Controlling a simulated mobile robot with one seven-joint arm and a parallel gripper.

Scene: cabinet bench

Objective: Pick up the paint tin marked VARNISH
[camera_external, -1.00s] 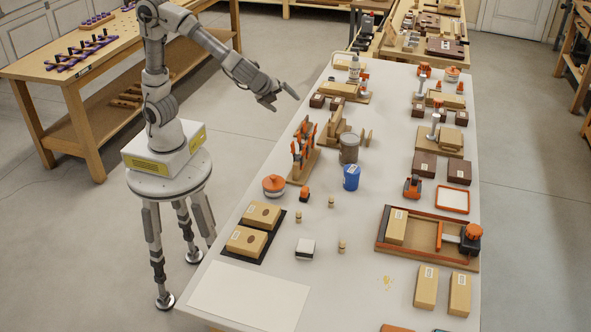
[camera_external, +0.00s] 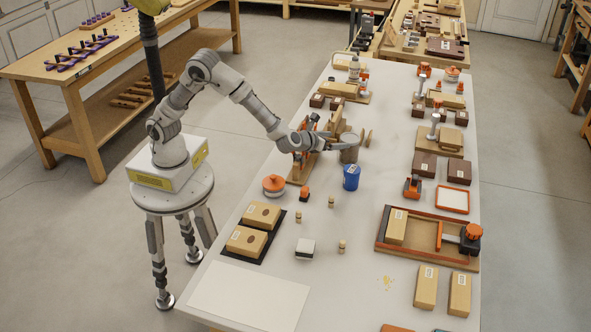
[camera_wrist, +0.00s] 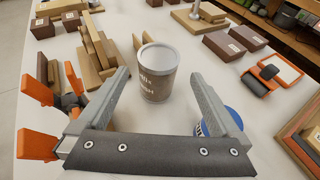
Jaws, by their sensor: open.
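A grey, brown-labelled tin (camera_wrist: 158,74) stands upright ahead of my gripper (camera_wrist: 160,80) in the wrist view, between the lines of the two fingertips. Its label lettering is too small to read surely. My gripper is open and empty, its fingers spread to either side. In the external view the grey tin (camera_external: 350,155) is partly covered by my gripper (camera_external: 342,144). A blue tin (camera_external: 351,178) stands just nearer than the grey one. In the wrist view the blue tin (camera_wrist: 232,120) is partly hidden behind the right finger.
Orange-handled clamps (camera_wrist: 38,130) on a wooden rack stand close to the left finger. Wooden pieces (camera_wrist: 95,45) stand left of and behind the tin. Dark boxes (camera_wrist: 224,45) and an orange-and-grey tool (camera_wrist: 262,77) lie to the right. The bench's near part has free room.

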